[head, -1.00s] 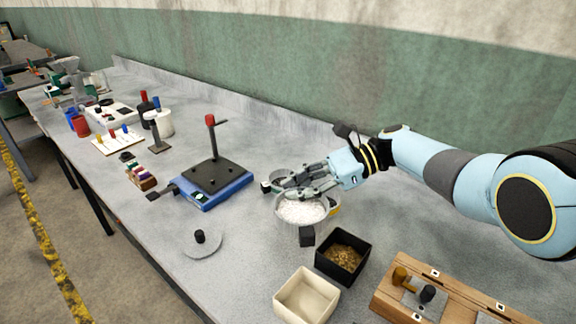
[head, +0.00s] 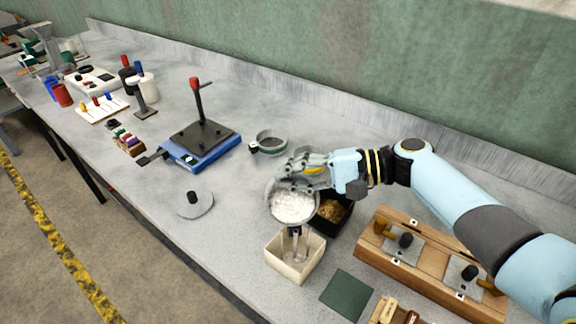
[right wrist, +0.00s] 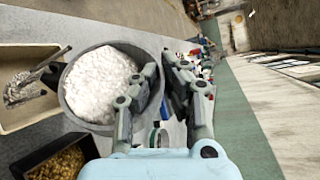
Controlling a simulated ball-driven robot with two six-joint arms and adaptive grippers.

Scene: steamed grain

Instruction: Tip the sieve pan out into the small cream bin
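The round grey sieve pan (head: 293,207) holds a heap of white grain. My right gripper (head: 300,172) is shut on its rear wall, one finger inside and one outside, as the right wrist view (right wrist: 165,78) shows. The pan is raised, its open side still upward, with the white grain inside. The small cream bin (head: 282,262) stands on the bench just in front of and below the pan. The pan's dark handle reaches over the bin. The cream bin also shows at the left of the right wrist view (right wrist: 40,50). My left gripper is not in view.
A black bin (head: 346,214) with golden-brown grain stands close behind the cream bin, partly hidden by the pan. A grey ring-shaped pan (head: 269,143) stands behind.

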